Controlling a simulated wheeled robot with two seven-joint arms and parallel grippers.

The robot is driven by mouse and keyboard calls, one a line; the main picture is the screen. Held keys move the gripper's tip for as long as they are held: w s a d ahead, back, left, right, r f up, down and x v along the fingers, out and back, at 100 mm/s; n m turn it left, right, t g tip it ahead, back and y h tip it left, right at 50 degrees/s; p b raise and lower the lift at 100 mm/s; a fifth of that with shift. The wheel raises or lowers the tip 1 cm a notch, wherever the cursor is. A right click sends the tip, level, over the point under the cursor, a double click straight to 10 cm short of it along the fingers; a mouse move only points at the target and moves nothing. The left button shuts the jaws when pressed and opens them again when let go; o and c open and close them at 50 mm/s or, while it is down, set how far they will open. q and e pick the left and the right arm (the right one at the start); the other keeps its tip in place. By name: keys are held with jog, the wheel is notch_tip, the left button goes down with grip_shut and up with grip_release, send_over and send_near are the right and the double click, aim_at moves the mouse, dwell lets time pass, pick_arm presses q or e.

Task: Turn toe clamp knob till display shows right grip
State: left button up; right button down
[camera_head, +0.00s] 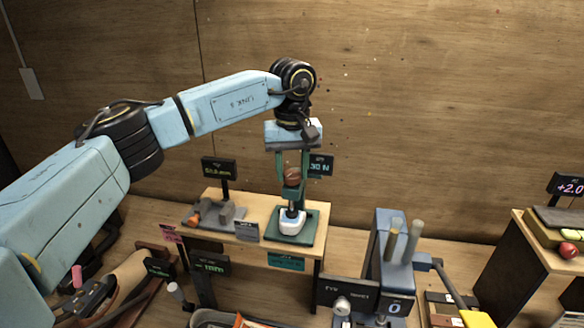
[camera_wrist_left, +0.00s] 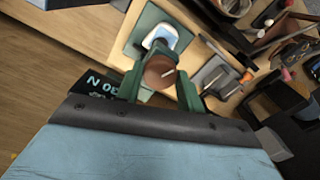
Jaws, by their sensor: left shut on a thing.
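The toe clamp stands on a green base plate (camera_head: 309,232) on the small wooden bench. A white and blue shoe-like piece (camera_head: 291,224) sits in it, below a brown round knob (camera_head: 292,180). My left gripper (camera_head: 291,174) points down over the clamp, its green fingers on either side of the knob. In the left wrist view the knob (camera_wrist_left: 159,72) sits between the fingers, the gripper shut on it. The dark display (camera_head: 320,166) just right of the gripper appears to read 30 N; it shows upside down in the left wrist view (camera_wrist_left: 103,89). My right gripper is out of view.
A grey fixture with an orange part (camera_head: 212,213) stands left of the clamp, with a dark sign (camera_head: 219,168) behind. A blue machine (camera_head: 388,262) with upright cylinders stands front right. A wooden wall (camera_head: 430,100) closes the back.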

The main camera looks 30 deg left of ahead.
aim_at(292, 174)
pick_arm(q)
jog(key=shift+r+m, duration=0.1)
jog(key=shift+m, duration=0.5)
jog(key=o, duration=1)
notch_tip(292, 174, up, 13)
jog(key=shift+r+b, duration=0.2)
jog(key=shift+b, duration=0.6)
